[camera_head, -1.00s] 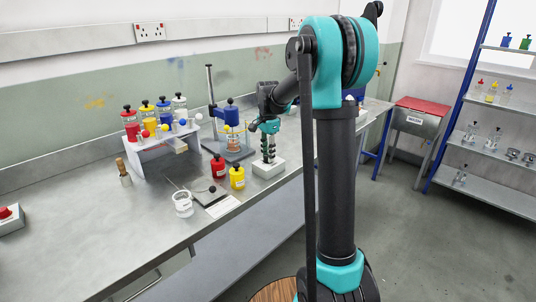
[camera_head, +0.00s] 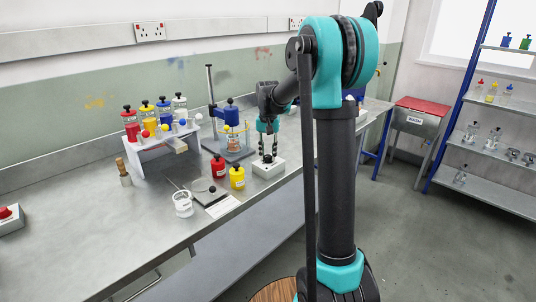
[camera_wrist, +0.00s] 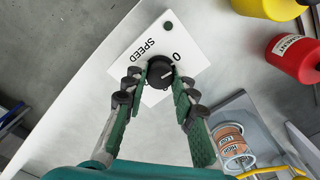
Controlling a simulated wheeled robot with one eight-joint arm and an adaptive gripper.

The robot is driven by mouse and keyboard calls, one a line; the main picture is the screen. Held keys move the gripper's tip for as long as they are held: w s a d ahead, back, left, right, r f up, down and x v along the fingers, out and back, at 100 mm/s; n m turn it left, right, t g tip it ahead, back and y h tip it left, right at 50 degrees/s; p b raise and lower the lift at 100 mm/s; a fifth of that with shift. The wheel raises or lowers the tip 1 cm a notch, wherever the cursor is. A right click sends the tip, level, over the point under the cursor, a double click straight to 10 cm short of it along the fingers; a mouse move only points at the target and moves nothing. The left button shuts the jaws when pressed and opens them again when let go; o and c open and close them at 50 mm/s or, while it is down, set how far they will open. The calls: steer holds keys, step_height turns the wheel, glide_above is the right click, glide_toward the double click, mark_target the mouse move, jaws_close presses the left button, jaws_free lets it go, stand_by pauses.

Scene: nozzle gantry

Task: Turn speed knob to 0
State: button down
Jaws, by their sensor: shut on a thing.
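The white speed control box (camera_head: 268,167) sits near the front edge of the bench. My gripper (camera_wrist: 161,79) is shut on the knob, one finger on each side. In the head view my gripper (camera_head: 268,157) points down at the box and the knob is hard to make out.
A yellow bottle (camera_head: 237,178) and a red bottle (camera_head: 218,167) stand close left of the box. A stand with a blue part (camera_head: 231,116) is behind it, with a coiled piece (camera_wrist: 231,143).

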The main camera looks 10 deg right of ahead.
mark_target(268, 156)
steer(key=shift+n, duration=0.8)
steer(key=c, duration=1.2)
jaws_free()
step_height(268, 156, up, 12)
steer(key=s+d+f+n+t, duration=0.1)
steer(key=s+d+f+t, duration=0.1)
steer(key=s+f, duration=0.9)
steer(key=s+d+f+n+t, duration=0.1)
steer(key=s+d+f+t, duration=0.1)
steer(key=s+f, duration=0.9)
steer(key=s, duration=0.8)
steer(key=shift+s+f, duration=0.2)
steer(key=shift+s, duration=0.1)
